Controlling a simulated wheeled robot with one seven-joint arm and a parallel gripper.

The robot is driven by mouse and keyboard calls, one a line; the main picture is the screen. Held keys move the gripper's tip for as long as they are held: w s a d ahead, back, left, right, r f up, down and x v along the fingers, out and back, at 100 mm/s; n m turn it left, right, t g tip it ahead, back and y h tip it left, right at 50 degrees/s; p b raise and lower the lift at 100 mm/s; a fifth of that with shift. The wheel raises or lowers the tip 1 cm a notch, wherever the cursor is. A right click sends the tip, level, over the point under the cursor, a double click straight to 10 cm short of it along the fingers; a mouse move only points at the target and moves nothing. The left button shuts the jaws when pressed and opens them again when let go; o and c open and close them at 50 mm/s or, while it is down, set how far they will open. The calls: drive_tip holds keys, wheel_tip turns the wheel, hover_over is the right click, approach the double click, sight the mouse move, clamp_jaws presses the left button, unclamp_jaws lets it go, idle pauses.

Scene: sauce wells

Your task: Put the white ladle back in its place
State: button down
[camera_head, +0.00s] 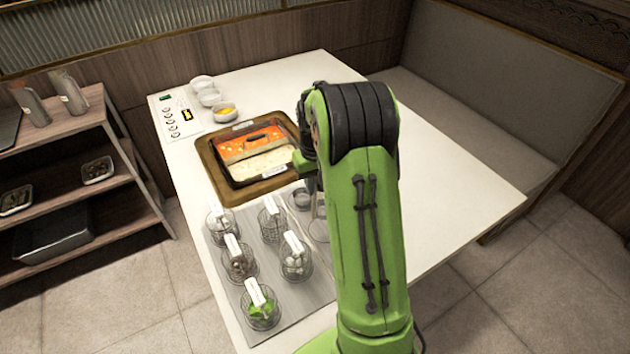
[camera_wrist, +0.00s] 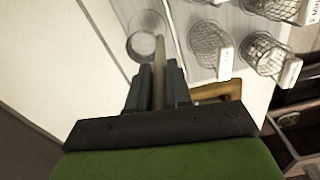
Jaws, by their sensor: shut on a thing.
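My gripper (camera_wrist: 159,78) is shut on a pale tan handle (camera_wrist: 159,92), which stands between the two dark fingers in the wrist view. I take it for the ladle's handle; its bowl does not show clearly, so I cannot confirm that it is white. A clear round container (camera_wrist: 146,46) lies just left of the handle in that view. In the head view my gripper (camera_head: 312,183) is mostly hidden by my green arm, near the front right corner of the sauce pan. The sauce pan (camera_head: 233,185) has an orange-red sauce at the back and a white sauce in front.
Several wire baskets (camera_head: 272,226) with white tags stand on a grey mat (camera_head: 278,283) in front of the pan. White bowls (camera_head: 202,83) and a control panel (camera_head: 172,117) are at the back left. The table's right side (camera_head: 450,190) is clear. A shelf (camera_head: 133,190) stands left.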

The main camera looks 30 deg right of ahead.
wheel_tip(320, 180, down, 8)
drive_tip(key=b, duration=0.5)
drive_tip(key=shift+f, duration=0.2)
idle(0.8)
drive_tip(key=c, duration=1)
unclamp_jaws()
drive_tip(key=shift+o, duration=0.5)
drive_tip(key=o, duration=0.7)
drive_tip(key=shift+o, duration=0.2)
drive_tip(key=shift+r, duration=0.1)
wheel_tip(320, 180, up, 11)
drive_tip(key=p, duration=0.9)
drive_tip(key=shift+r, duration=0.1)
